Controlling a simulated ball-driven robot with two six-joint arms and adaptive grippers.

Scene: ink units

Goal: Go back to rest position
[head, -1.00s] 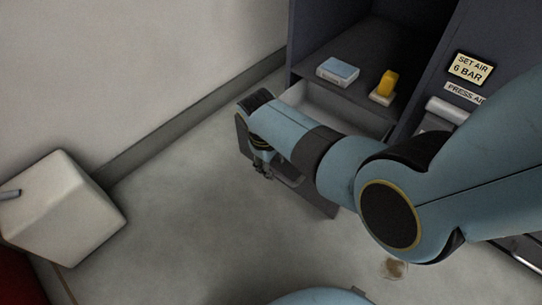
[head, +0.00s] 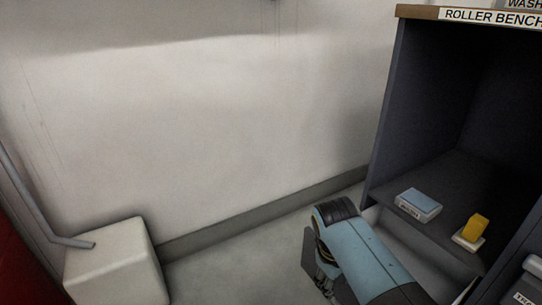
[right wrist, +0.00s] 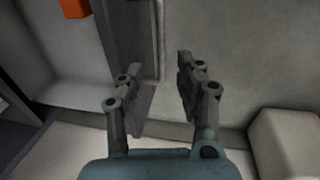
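My right gripper (head: 325,284) is low in the head view, mostly hidden behind its own blue wrist. In the right wrist view its two fingers (right wrist: 156,82) stand apart with nothing held between them. A dark drawer front (right wrist: 132,55) with a pale bar handle (right wrist: 160,40) lies beyond the fingertips; I cannot tell whether they touch it. The open drawer (head: 408,238) shows partly behind my arm in the head view. My left gripper is not in view.
A dark roller bench (head: 420,95) stands at the right. A blue box (head: 418,205) and a yellow item on a pale base (head: 475,228) sit on its shelf. A white block (head: 115,268) stands at lower left by a bare wall (head: 200,120).

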